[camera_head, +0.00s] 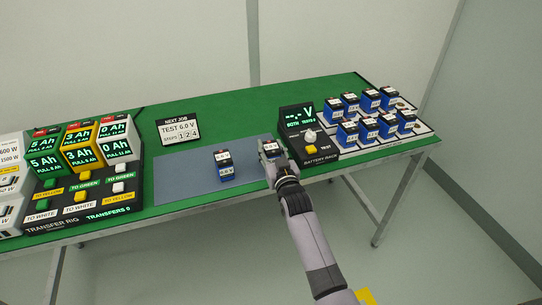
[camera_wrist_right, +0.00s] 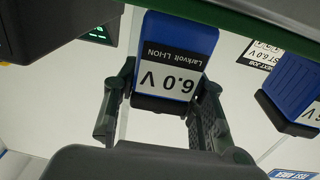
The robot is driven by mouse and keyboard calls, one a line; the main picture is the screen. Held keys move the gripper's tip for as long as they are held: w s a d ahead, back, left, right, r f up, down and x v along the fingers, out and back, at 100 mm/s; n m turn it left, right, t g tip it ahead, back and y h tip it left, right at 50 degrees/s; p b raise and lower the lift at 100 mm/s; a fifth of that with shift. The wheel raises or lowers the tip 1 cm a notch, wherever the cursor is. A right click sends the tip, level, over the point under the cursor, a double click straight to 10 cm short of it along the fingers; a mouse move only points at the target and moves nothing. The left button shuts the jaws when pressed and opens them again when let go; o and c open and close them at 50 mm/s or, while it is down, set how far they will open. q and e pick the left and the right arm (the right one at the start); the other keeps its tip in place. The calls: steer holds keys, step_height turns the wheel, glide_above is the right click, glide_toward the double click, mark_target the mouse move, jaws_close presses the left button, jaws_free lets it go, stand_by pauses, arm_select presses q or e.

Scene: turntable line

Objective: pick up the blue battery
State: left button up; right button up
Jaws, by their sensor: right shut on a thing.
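My right gripper (camera_head: 273,158) is at the right end of the grey-blue mat (camera_head: 178,180). It is shut on a blue battery (camera_wrist_right: 180,45) with a black band and a white label reading 6.0 V. In the right wrist view the fingers (camera_wrist_right: 166,88) press on both sides of this battery. In the head view only the battery's top (camera_head: 270,147) shows past the gripper. I cannot tell whether it touches the mat. A second blue battery (camera_head: 225,172) stands on the mat to the left, apart from the gripper; it also shows in the right wrist view (camera_wrist_right: 296,88). My left gripper is not in view.
The black battery rack tester (camera_head: 318,153) with a white knob stands close right of my gripper. Several blue batteries (camera_head: 350,103) stand on the rack beyond. A job sign (camera_head: 177,130) stands behind the mat. The transfer rig (camera_head: 93,207) is at left. The mat's left part is clear.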

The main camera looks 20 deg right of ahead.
mark_target(272, 146)
jaws_close()
steer(key=shift+r, duration=0.1)
step_height(272, 146, up, 20)
steer(key=shift+d+p, duration=0.15)
steer(key=shift+p, duration=0.2)
